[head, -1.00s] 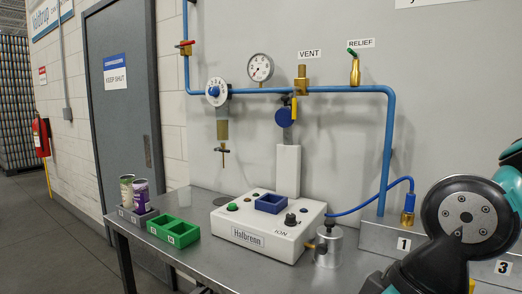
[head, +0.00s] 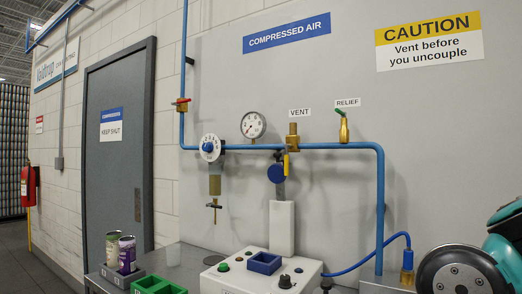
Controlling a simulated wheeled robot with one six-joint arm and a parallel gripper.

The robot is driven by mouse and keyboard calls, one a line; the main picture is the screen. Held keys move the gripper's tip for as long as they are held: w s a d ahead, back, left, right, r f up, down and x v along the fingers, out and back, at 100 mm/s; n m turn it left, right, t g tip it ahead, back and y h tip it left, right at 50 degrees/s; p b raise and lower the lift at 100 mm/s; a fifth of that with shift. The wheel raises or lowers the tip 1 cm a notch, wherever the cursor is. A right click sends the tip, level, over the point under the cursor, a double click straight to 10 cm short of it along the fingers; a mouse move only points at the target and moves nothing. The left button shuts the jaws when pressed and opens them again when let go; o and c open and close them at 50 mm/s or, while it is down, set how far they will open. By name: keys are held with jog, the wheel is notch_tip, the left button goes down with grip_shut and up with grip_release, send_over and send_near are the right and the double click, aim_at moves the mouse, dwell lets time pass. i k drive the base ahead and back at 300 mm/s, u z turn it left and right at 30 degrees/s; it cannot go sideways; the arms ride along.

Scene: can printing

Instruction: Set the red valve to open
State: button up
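The red valve (head: 181,101) sits on the vertical blue pipe at the left of the wall panel in the head view. Its short red handle lies about level, across the upright pipe. The valve body below the handle is brass. Nothing touches the valve. My gripper is out of view. Only a black and teal link of my arm shows at the lower right, far from the valve.
A dial regulator (head: 210,148), a gauge (head: 253,125), a yellow-handled vent valve (head: 287,161) and a green-tipped relief valve (head: 343,127) line the horizontal pipe. Below, the bench holds a white machine (head: 230,270), green bin (head: 158,286) and two cans. A grey door (head: 118,155) stands left.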

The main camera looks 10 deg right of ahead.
aim_at(183, 102)
jog(key=u, duration=0.85)
jog(key=i, duration=0.75)
jog(key=u, duration=1.25)
jog(key=i, duration=1.65)
jog(key=z, duration=1)
jog(key=i, duration=0.7)
jog(key=z, duration=0.75)
